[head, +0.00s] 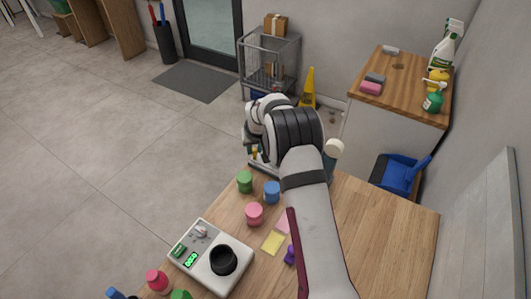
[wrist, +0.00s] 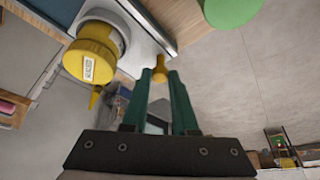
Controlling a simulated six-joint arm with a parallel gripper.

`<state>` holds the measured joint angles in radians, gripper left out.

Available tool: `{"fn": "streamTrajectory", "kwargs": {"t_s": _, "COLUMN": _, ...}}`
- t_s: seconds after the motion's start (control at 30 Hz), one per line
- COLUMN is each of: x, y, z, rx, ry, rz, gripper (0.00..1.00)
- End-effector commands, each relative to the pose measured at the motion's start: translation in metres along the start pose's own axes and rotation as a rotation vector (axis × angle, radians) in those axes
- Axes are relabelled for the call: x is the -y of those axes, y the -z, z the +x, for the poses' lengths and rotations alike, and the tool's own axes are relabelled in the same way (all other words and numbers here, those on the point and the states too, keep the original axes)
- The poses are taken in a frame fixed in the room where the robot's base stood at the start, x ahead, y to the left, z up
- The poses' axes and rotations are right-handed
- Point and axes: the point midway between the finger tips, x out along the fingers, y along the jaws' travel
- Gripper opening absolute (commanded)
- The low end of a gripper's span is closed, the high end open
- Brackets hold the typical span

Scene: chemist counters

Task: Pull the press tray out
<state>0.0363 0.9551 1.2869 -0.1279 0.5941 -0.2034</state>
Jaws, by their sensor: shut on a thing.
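In the wrist view my gripper (wrist: 161,74) has two green fingers, with their tips closed around a small brass-yellow knob (wrist: 160,75). The knob sits at the edge of a pale, dark-edged slab (wrist: 145,42), apparently part of the press and its tray. I cannot tell how far out the tray stands. A yellow cylinder with a white label (wrist: 90,60) is beside the slab. In the head view my arm hides the gripper, the knob and most of the press; only bits of the press (head: 255,158) show at the counter's far end.
Green (head: 245,182), blue (head: 272,191) and pink (head: 254,213) jars stand close in front of the press. A white scale (head: 212,258) with a black cup is nearer. The wooden counter (head: 385,245) is clear on the right. Open floor (head: 120,150) lies left.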

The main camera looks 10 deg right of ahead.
Motion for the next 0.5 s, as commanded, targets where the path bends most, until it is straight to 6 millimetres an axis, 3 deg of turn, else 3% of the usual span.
{"fn": "streamTrajectory", "kwargs": {"t_s": 0.27, "x": 0.0044, "y": 0.0041, "z": -0.0002, "rx": -0.012, "ry": 0.003, "rz": -0.006, "gripper": 0.00}}
{"fn": "streamTrajectory", "kwargs": {"t_s": 0.3, "x": 0.0047, "y": 0.0041, "z": -0.0002, "rx": -0.012, "ry": 0.004, "rz": -0.006, "gripper": 0.32}}
{"fn": "streamTrajectory", "kwargs": {"t_s": 0.37, "x": 0.0047, "y": 0.0039, "z": -0.0001, "rx": -0.011, "ry": 0.004, "rz": -0.006, "gripper": 0.39}}
{"fn": "streamTrajectory", "kwargs": {"t_s": 0.5, "x": 0.0037, "y": 0.0031, "z": 0.0000, "rx": -0.009, "ry": 0.003, "rz": -0.005, "gripper": 0.39}}
